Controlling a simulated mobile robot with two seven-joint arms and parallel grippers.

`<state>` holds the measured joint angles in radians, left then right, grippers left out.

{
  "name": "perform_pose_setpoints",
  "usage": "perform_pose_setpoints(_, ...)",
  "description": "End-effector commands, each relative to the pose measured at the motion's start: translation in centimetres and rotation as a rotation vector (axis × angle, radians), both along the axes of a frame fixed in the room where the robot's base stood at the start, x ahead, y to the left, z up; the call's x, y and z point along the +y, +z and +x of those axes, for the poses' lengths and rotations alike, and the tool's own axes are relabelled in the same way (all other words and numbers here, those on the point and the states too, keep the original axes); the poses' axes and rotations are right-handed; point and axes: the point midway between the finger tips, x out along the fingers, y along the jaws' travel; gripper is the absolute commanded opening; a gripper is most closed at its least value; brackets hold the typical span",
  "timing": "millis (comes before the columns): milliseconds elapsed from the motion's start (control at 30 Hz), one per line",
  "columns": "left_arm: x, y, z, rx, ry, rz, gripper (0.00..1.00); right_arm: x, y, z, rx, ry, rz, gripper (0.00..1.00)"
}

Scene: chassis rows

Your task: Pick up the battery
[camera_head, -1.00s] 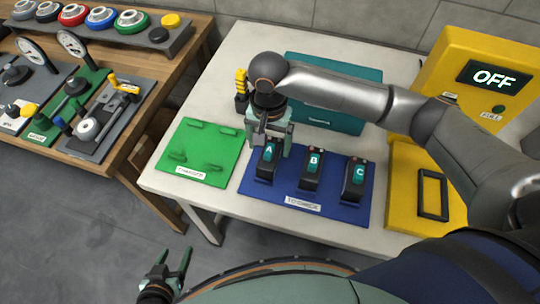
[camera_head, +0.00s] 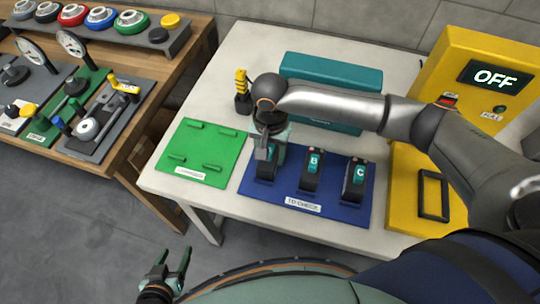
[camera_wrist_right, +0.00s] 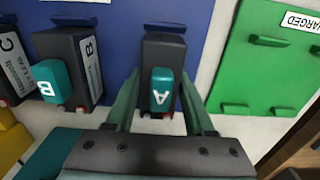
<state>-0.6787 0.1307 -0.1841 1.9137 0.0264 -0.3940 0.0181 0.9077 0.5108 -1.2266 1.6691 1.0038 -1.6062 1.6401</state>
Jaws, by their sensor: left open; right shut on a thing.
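Three black batteries with teal lettered tops, A (camera_head: 265,173), B (camera_head: 311,172) and C (camera_head: 355,180), stand in a row on the blue "TO CHECK" mat (camera_head: 333,212). My right gripper (camera_head: 268,155) is down at battery A and hides much of it in the head view. In the right wrist view, its green fingers (camera_wrist_right: 158,104) lie on both sides of battery A (camera_wrist_right: 163,52), shut on it. Battery A appears to be still upright over the mat; I cannot tell whether it touches. My left gripper (camera_head: 172,263) is open and empty, low at the front left, away from the table.
The green "CHARGED" mat (camera_head: 193,150) is bare, left of the blue mat. A yellow tester (camera_head: 470,100) reading OFF stands right. Behind are a teal case (camera_head: 330,75) and a black-and-yellow object (camera_head: 242,90). Battery B stands close beside battery A. A wooden bench (camera_head: 130,150) is left.

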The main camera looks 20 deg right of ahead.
Motion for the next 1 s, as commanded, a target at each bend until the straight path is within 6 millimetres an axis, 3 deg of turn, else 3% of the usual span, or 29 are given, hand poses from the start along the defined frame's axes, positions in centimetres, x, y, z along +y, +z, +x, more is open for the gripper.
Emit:
perform_pose_setpoints(67, 0.01, 0.01, 0.02, 0.000, 0.000, 0.000, 0.64, 0.00, 0.02, 0.00, 0.000, 0.000, 0.000, 0.34)
perform_pose_setpoints(367, 0.02, 0.03, 0.03, -0.001, -0.001, 0.001, 0.64, -0.01, 0.02, 0.00, 0.000, 0.000, 0.000, 0.00)
perform_pose_setpoints(1000, 0.02, 0.06, 0.05, -0.001, -0.001, 0.001, 0.64, 0.02, 0.20, 0.09, -0.003, 0.000, 0.002, 0.00)
